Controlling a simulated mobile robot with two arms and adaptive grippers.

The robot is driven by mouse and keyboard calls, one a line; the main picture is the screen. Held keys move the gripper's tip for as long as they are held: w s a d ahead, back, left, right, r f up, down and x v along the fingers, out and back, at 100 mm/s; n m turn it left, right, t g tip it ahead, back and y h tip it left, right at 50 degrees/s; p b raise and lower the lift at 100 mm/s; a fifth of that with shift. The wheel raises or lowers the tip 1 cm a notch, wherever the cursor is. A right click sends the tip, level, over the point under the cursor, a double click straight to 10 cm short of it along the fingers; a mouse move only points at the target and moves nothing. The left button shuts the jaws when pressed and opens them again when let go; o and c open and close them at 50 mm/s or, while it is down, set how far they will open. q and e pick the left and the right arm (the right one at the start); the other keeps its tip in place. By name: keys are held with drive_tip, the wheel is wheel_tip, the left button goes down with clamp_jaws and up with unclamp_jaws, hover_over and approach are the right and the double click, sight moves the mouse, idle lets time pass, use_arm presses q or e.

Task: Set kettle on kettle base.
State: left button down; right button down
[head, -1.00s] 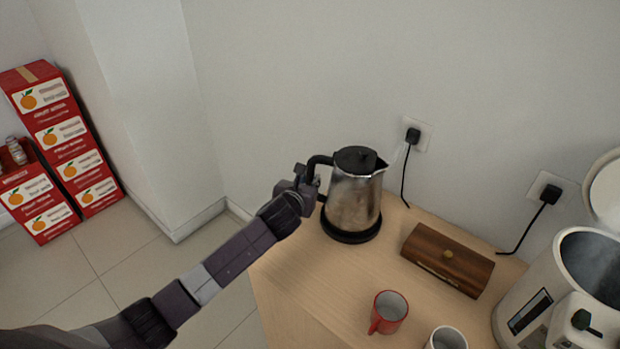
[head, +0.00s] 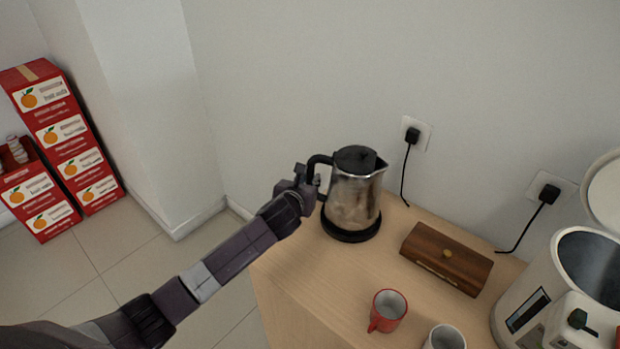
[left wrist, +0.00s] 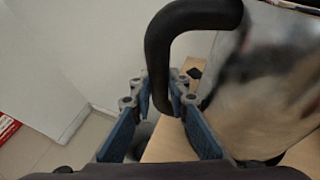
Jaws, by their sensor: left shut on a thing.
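The steel kettle (head: 351,203) with a black lid and black handle stands upright at the back left of the wooden counter. Its black base (head: 351,232) shows as a dark disc directly under it; I see no gap between them. My left gripper (head: 312,188) is at the kettle's left side, shut on the handle. In the left wrist view the handle (left wrist: 163,62) comes down between the two blue fingers of the left gripper (left wrist: 165,125), and the shiny kettle body (left wrist: 265,85) fills the right. My right gripper is not in view.
A brown wooden box (head: 447,259) lies right of the kettle. A red mug (head: 387,311) and a white mug (head: 445,338) stand nearer the front. A white cooker (head: 525,305) stands at the right. Plugged cords (head: 408,165) run down the wall behind.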

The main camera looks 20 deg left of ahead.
use_arm(q)
drive_tip(key=shift+w+r, duration=0.1)
drive_tip(key=shift+r, duration=0.2)
drive_tip(key=shift+f, duration=0.7)
idle(0.3)
drive_tip(key=c, duration=2.1)
unclamp_jaws()
drive_tip(key=shift+s+f, duration=0.2)
drive_tip(key=shift+f, duration=0.15)
drive_tip(key=p+v, duration=0.9)
drive_tip(key=v, duration=0.2)
drive_tip(key=shift+r, duration=0.15)
